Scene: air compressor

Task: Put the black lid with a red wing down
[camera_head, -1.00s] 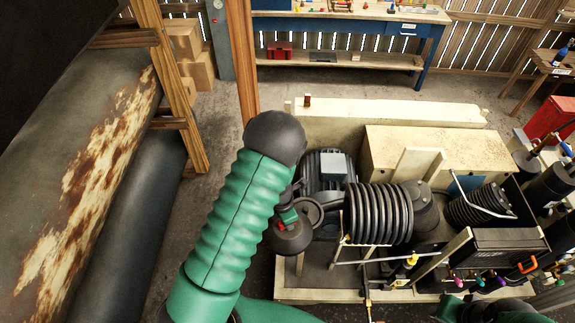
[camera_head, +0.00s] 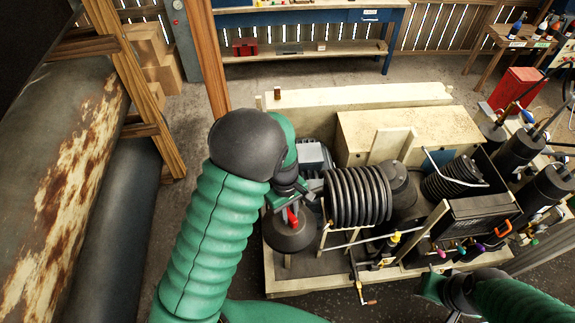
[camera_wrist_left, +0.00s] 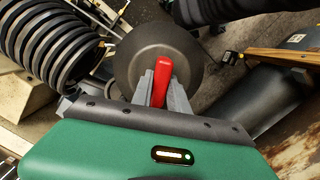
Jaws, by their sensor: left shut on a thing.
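The black lid (camera_head: 289,238) is a dark round disc with a red wing (camera_head: 293,217) standing up from its middle. My left gripper (camera_head: 292,208) is shut on the red wing. In the left wrist view the grey fingers (camera_wrist_left: 161,92) pinch the red wing (camera_wrist_left: 162,78) from both sides, and the dark lid (camera_wrist_left: 135,60) shows behind them. In the head view the lid appears over the left front part of the compressor base (camera_head: 300,284). I cannot tell whether it touches anything beneath. My right gripper (camera_head: 432,290) is at the lower right, and its fingers are unclear.
A black ribbed cylinder (camera_head: 357,196) stands just right of the lid, with a motor (camera_head: 313,155) behind it. Thin pipes and a yellow-handled valve (camera_head: 395,238) are at the front. A rusty tank (camera_head: 60,190) lies at left, with open floor between.

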